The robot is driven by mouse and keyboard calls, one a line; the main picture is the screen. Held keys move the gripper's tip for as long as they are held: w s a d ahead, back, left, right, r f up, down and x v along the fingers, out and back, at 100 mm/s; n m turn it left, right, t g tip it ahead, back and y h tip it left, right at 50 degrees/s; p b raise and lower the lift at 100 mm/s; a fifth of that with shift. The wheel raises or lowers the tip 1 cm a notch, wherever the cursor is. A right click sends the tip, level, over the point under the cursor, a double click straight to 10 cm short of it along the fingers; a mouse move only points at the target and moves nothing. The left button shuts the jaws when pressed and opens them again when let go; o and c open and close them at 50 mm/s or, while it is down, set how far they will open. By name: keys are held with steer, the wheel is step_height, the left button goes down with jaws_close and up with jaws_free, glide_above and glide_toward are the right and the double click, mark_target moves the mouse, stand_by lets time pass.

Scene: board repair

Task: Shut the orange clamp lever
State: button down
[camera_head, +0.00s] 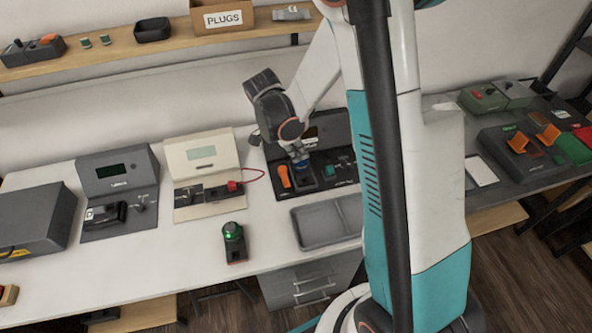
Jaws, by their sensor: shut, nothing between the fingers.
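An orange lever (284,176), most likely the clamp lever, stands at the left side of a black station (335,184) on the white bench. It looks raised, leaning a little, though it is too small to judge its exact angle. My gripper (301,163) is shut and empty, pointing down over the station just right of and slightly behind the lever. I cannot tell whether it touches the lever. A green part (330,170) sits further right on the station. My arm and column hide part of the station's right and back.
A grey tray (318,228) lies in front of the station. A device with a lit green button (233,234) stands left of it. A beige meter (203,163) with a red lead is further left. Two other orange flaps (517,142) stand at the far right bench.

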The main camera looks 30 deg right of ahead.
mark_target(298, 180)
steer(key=b+x, duration=0.3)
steer(key=x, duration=0.7)
steer(key=shift+a+b, duration=0.1)
steer(key=shift+b, duration=0.3)
steer(key=a, duration=0.1)
steer(key=a+b, duration=0.1)
steer(key=a, duration=0.1)
steer(key=shift+w, duration=0.3)
steer(key=shift+w+a, duration=0.1)
steer(key=shift+a, duration=0.35)
steer(key=shift+w+a, duration=0.1)
steer(key=shift+m, duration=0.3)
steer(key=shift+a, duration=0.1)
